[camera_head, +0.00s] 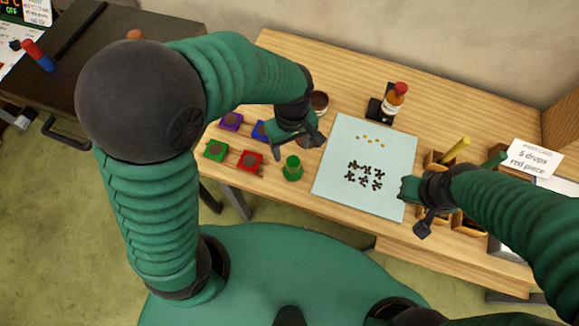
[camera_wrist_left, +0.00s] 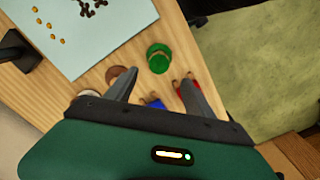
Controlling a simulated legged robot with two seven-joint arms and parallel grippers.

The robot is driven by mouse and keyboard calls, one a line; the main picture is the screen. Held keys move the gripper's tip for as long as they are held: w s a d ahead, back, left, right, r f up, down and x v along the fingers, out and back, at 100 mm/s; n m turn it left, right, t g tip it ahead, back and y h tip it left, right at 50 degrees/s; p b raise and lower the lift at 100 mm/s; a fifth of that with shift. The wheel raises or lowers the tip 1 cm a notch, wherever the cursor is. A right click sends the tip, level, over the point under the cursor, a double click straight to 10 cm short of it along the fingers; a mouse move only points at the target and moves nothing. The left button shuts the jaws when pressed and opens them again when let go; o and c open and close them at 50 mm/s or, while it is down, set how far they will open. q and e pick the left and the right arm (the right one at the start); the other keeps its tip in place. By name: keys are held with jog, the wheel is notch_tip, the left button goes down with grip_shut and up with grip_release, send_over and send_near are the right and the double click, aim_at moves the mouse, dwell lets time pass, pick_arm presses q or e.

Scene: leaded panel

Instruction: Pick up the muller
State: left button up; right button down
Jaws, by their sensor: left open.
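A green knobbed piece (camera_head: 292,168), which looks like the muller, stands upright near the front edge of the wooden table. In the left wrist view the green piece (camera_wrist_left: 158,58) shows just beyond the fingertips, roughly between their lines. My left gripper (camera_head: 298,140) is open and empty, above the table and behind the green piece in the head view. Its two fingers also show apart in the left wrist view (camera_wrist_left: 160,78). My right gripper (camera_head: 415,210) hangs by the right edge of the pale sheet; its finger opening is unclear.
A pale sheet (camera_head: 345,135) with small dark and yellow pieces lies right. A bottle (camera_head: 394,98) stands behind it. A sign (camera_head: 533,159) stands at the right.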

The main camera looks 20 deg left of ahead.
aim_at(294, 160)
pick_arm(q)
jog(key=f, duration=0.2)
jog(key=d+f, duration=0.1)
jog(key=f, duration=0.4)
jog(key=shift+s+d+f, duration=0.15)
jog(key=shift+s+f, duration=0.05)
jog(key=shift+f, duration=0.05)
jog(key=shift+w+a+f, duration=0.15)
jog(key=shift+a+f, duration=0.05)
jog(key=shift+a, duration=0.25)
jog(key=shift+c, duration=1.4)
jog(key=shift+d, duration=0.35)
jog(key=c, duration=0.9)
grip_shut()
jog(key=shift+a, duration=0.1)
